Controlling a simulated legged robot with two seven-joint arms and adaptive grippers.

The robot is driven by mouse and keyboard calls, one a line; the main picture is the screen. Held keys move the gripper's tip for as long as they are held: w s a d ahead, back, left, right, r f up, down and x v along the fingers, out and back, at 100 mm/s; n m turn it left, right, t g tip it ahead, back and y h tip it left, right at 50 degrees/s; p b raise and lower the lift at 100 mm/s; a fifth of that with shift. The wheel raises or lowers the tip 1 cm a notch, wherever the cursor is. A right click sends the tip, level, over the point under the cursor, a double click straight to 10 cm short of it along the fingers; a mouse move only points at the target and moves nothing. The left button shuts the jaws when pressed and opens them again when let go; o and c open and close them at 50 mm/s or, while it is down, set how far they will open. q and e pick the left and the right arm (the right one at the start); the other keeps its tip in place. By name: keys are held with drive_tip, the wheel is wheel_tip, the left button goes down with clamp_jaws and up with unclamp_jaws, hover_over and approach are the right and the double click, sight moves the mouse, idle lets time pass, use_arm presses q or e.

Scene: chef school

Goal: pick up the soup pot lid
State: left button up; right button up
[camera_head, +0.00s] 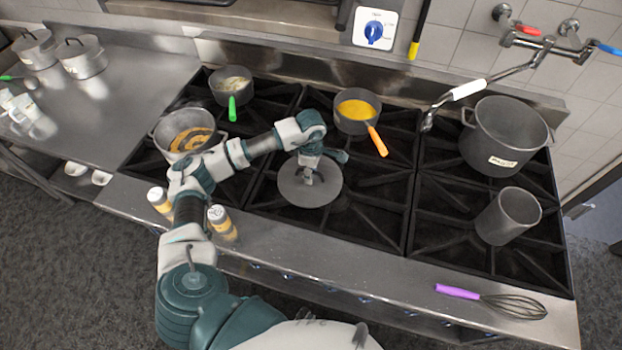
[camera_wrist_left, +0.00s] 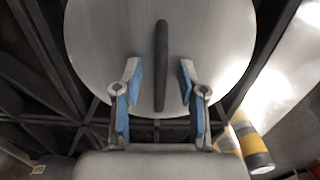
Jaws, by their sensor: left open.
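The soup pot lid (camera_head: 297,191) is a round grey metal disc lying on the black stove grate in the head view. In the left wrist view the lid (camera_wrist_left: 105,45) fills the upper middle, and its dark bar handle (camera_wrist_left: 161,65) runs up and down the picture. My left gripper (camera_head: 309,178) is over the lid. Its blue-padded fingers (camera_wrist_left: 158,77) are apart, one on each side of the handle, with a gap to it on both sides. My right gripper is in neither view.
A pot with orange rings of food (camera_head: 184,132), a green-handled pan (camera_head: 231,86) and an orange-handled pan (camera_head: 357,112) stand around the lid. Seasoning bottles (camera_head: 221,221) stand at the front edge. A large pot (camera_head: 503,137), a grey cylinder (camera_head: 508,216) and a whisk (camera_head: 490,299) are at right.

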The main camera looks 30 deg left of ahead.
use_arm(q)
drive_tip(key=shift+a, duration=0.15)
drive_tip(key=shift+a+f, duration=0.1)
drive_tip(key=shift+a, duration=0.15)
drive_tip(key=c, duration=0.7)
drive_tip(key=shift+d, duration=0.4)
clamp_jaws()
